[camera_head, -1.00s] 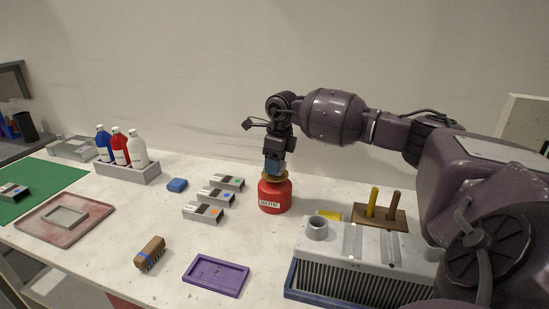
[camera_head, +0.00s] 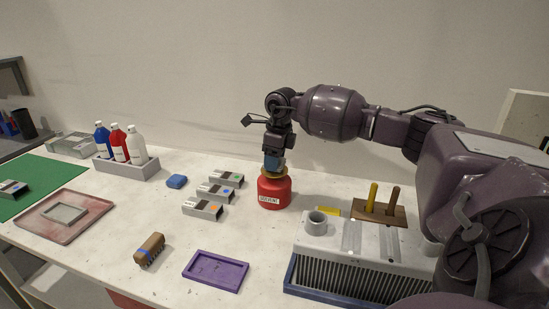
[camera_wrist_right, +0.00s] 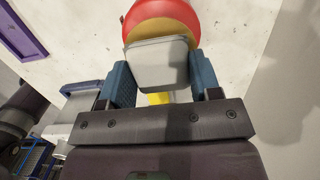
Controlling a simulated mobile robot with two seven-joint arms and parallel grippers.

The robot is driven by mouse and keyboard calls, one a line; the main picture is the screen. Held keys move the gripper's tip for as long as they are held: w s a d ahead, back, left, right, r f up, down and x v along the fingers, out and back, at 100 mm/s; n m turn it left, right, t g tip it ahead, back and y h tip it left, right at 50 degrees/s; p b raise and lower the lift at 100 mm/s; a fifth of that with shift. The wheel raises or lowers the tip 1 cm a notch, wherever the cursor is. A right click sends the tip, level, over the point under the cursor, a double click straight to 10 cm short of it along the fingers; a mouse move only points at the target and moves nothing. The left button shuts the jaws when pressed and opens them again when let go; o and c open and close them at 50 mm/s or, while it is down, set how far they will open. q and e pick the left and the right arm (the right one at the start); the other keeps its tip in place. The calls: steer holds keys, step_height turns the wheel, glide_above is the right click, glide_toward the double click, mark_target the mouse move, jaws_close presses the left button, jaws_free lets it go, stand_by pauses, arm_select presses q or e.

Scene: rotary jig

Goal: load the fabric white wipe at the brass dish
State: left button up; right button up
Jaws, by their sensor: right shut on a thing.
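My right gripper (camera_head: 274,163) points down over the red solvent can (camera_head: 274,194), right at the brass dish (camera_head: 284,173) on its top. In the right wrist view, my right gripper (camera_wrist_right: 160,84) has its blue fingers on both sides of the pale grey-white wipe (camera_wrist_right: 158,62) and is shut on it. The wipe covers part of the brass dish (camera_wrist_right: 158,33); whether it touches the dish cannot be told. In the head view the wipe is hidden by the fingers. My left gripper is not in view.
A ribbed grey unit (camera_head: 372,257) and a wooden holder with two handles (camera_head: 378,212) stand to the right. A purple tray (camera_head: 216,271) and brown brush (camera_head: 150,250) lie in front.

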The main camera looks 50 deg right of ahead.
steer(key=shift+f, duration=0.3)
steer(key=shift+f+b, duration=0.3)
steer(key=shift+f, duration=0.4)
stand_by(1.0)
stand_by(0.8)
steer(key=shift+r, duration=0.75)
steer(key=shift+r+p, duration=0.9)
steer(key=shift+r, duration=1.9)
